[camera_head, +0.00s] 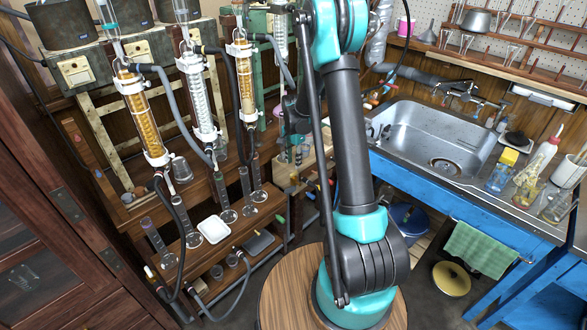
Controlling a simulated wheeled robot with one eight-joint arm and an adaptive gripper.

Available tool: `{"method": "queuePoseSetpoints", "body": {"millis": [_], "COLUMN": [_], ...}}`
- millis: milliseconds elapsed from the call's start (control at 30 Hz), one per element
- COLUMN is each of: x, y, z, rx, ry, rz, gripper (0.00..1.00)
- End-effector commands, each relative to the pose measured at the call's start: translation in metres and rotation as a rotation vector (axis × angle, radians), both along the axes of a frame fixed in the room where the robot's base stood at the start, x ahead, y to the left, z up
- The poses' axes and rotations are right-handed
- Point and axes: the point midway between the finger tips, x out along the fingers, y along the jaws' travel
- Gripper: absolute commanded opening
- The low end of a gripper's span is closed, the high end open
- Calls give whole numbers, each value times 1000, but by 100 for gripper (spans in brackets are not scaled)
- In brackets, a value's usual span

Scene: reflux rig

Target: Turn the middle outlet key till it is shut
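Three upright glass condensers stand in a row on the left: a left one with amber filling (142,112), a middle one with a pale coil (197,98), and a right one with amber filling (244,80). Grey hoses join them. Small taps with coloured handles (376,95) sit in a cluster behind my arm, left of the sink, and my arm partly hides that area. I cannot make out which small part is the middle outlet key, or how it is turned. My arm rises from the bottom centre and leaves the top edge; my gripper is not distinguishable.
A wooden bench (212,262) below the condensers holds flasks and a white tray (214,229). A steel sink (437,135) on a blue bench is at right, with bottles at its right end. A round wooden stool top (283,290) is at bottom centre. Dark cabinet doors (48,215) stand at left.

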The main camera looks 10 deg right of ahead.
Motion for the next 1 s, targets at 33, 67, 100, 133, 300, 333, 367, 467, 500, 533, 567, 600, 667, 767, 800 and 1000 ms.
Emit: {"method": "queuePoseSetpoints", "body": {"millis": [33,67,100,133,300,333,367,467,500,533,567,600,667,767,800,1000], "x": [-1,-1,0,-1,0,0,0,0,0,0,0,0,0,0,0,-20], "y": [0,0,0,0,0,0,0,0,0,0,0,0,0,0,0,-4], "z": [11,17,24,29,53,55,58,63,64,65,65,65,65,65,65,79], "rx": [0,0,0,0,0,0,0,0,0,0,0,0,0,0,0,1], "ry": [0,0,0,0,0,0,0,0,0,0,0,0,0,0,0,-23], "rz": [0,0,0,0,0,0,0,0,0,0,0,0,0,0,0,60], "gripper": [32,32,32,32,32,32,32,32,32,32,32,32,32,32,32,32]}}
